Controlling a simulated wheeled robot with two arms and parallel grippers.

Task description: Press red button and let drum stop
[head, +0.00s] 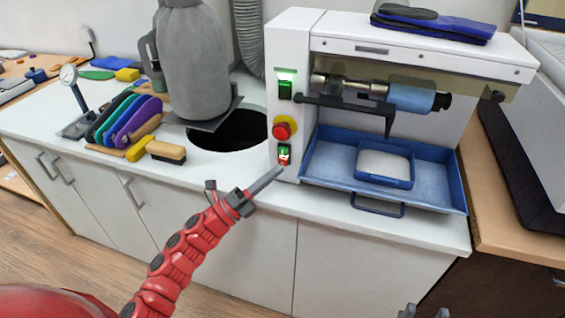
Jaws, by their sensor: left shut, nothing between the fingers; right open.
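The white machine (420,52) stands on the counter with a blue drum (410,98) on a metal shaft. Whether the drum is turning cannot be told from one picture. On its left front strip are a round red button (282,131) on a yellow base, a lit green switch (285,87) above it and a small green-and-red switch (284,155) below it. My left gripper (277,172) is shut and empty, its tip just below the small switch; contact cannot be judged. My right gripper (425,312) is open at the bottom edge, mostly out of view.
A blue tray (455,190) with a smaller blue bin (384,180) sits under the drum. A black bar (350,101) crosses before the shaft.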

